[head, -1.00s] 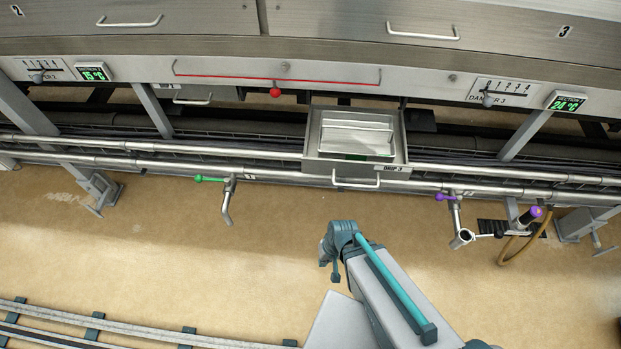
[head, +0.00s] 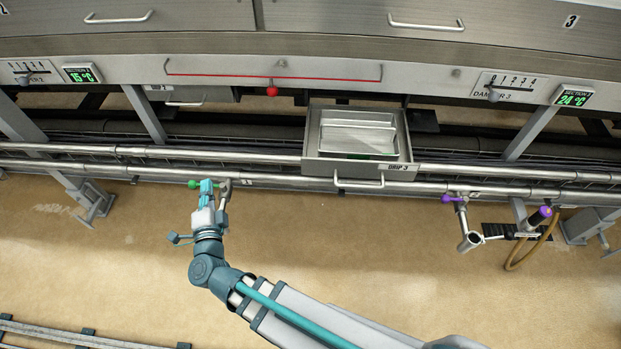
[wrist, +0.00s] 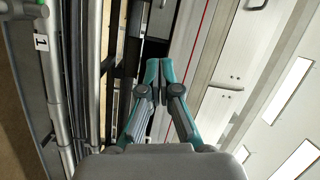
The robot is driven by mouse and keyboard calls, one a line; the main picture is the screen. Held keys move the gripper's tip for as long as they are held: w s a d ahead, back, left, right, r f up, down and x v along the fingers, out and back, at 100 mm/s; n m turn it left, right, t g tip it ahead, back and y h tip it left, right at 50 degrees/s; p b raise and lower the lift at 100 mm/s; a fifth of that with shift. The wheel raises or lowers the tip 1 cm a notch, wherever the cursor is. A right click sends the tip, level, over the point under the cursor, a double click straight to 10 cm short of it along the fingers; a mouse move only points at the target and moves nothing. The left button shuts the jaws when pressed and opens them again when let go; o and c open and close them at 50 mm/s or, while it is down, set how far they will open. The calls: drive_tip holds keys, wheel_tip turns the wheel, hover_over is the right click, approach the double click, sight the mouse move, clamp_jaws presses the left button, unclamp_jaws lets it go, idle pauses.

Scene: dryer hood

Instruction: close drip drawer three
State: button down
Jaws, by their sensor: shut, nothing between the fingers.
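Drip drawer three (head: 312,160) is a steel drawer labelled "DRIP 3", pulled out from under the hood in the head view, with a light tray (head: 358,134) inside. Its bar handle (head: 360,184) is on the front face. My gripper (head: 207,186) is to the left of the drawer, in front of the rails by the green-handled valve, apart from the drawer. In the wrist view my gripper (wrist: 158,80) has its teal fingers together, with nothing between them. The drawer is not recognisable in the wrist view.
A green valve handle (head: 193,184) is right beside my gripper. A purple valve (head: 452,198) and a hose (head: 527,248) are to the right. Steel pipes (head: 90,149) run along the hood's front. The floor in front is open.

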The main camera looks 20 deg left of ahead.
drive_tip(key=d+r+m+t+h, duration=0.1)
drive_tip(key=d+m+h, duration=1.4)
drive_tip(key=d+h, duration=0.45)
drive_tip(key=y+p, duration=0.1)
drive_tip(key=p, duration=0.1)
approach(322, 169)
drive_tip(key=x, duration=0.3)
drive_tip(key=d+x, duration=0.1)
drive_tip(key=x, duration=0.1)
drive_tip(key=shift+s+d, duration=0.1)
drive_tip(key=shift+w, duration=0.6)
drive_tip(key=shift+a+t+y, duration=0.2)
drive_tip(key=shift+t+y, duration=0.05)
drive_tip(key=shift+t, duration=0.05)
